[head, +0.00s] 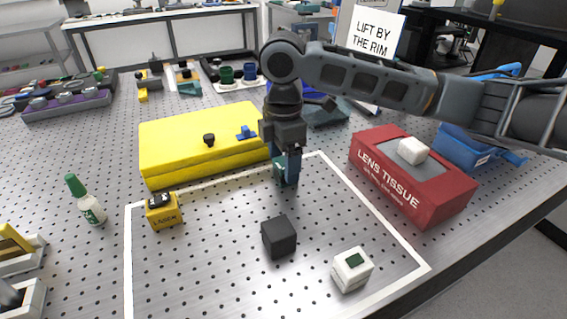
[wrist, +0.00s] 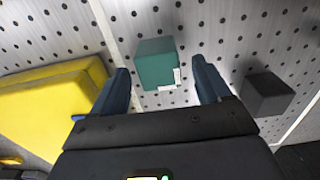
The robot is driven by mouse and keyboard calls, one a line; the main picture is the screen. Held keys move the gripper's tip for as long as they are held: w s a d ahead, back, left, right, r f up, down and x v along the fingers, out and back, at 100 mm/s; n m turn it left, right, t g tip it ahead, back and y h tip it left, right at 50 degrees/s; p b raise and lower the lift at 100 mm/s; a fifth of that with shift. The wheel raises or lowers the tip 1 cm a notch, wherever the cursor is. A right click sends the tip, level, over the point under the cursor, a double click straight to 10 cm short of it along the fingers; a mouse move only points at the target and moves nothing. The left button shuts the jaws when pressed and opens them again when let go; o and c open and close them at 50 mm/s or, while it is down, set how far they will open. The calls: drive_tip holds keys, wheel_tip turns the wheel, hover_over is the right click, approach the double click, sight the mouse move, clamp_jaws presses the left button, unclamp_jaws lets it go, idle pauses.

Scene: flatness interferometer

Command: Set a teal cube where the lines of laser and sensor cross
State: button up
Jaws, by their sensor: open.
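A teal cube (wrist: 157,62) stands on the perforated metal table, close to the white outline; in the head view (head: 279,168) it is mostly hidden behind my gripper. My gripper (head: 287,182) points down at it, open. In the wrist view the cube appears between the two fingers (wrist: 160,70), with gaps at both sides. A yellow block marked LASER (head: 163,211) sits at the outline's left edge. A white cube with a green top patch (head: 352,270) sits near the front; I cannot tell whether it is the sensor. A black cube (head: 279,238) stands in the outlined area.
A long yellow box (head: 180,150) lies behind the outline, and a red LENS TISSUE box (head: 412,180) stands at its right. A green-capped bottle (head: 87,200) stands at left. Between the laser block and the black cube the table is bare.

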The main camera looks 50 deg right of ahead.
wheel_tip(320, 180, up, 11)
idle(0.3)
drive_tip(key=shift+f, duration=0.1)
idle(0.4)
